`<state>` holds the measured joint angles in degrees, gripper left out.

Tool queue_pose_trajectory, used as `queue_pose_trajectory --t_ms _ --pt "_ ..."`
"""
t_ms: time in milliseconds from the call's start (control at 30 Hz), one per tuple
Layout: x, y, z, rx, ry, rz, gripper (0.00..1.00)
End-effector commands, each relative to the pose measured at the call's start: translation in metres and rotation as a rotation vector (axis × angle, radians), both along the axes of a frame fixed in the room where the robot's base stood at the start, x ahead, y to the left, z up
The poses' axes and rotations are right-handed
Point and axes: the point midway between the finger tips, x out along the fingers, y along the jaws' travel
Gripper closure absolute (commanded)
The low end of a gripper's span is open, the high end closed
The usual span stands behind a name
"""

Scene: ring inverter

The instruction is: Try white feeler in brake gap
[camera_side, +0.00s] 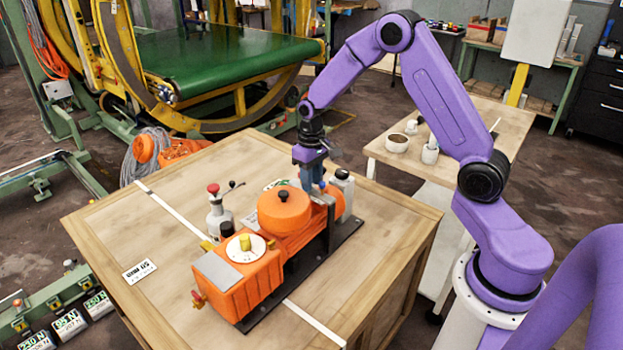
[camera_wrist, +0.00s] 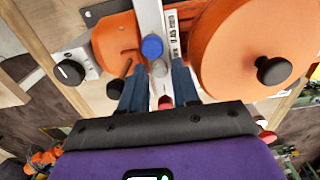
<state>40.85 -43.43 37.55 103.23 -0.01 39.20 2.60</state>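My gripper (camera_side: 314,182) points down over the back of the orange machine (camera_side: 262,290). In the wrist view its two blue fingers (camera_wrist: 160,72) stand apart, one on each side of a pale grey strip. A blue round knob (camera_wrist: 152,46), a pale grey-white knob (camera_wrist: 160,68) and a red end (camera_wrist: 165,102) line up along this strip. The pale knob, possibly the white feeler, lies between the fingers with space visible on both sides. A label (camera_wrist: 173,28) with partly readable millimetre print is beside the strip. I cannot make out the brake gap.
An orange round cover (camera_side: 284,210) with a black knob is close beside the fingers. The wooden crate top (camera_side: 150,230) is mostly clear at the left.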

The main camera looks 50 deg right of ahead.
Motion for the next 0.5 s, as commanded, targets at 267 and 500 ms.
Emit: queue_pose_trajectory --t_ms 267,500 --pt "-0.0002 0.0 -0.002 0.0 0.0 0.0 0.69" --pt "-0.0001 -0.0001 -0.0018 0.0 0.0 0.0 1.0"
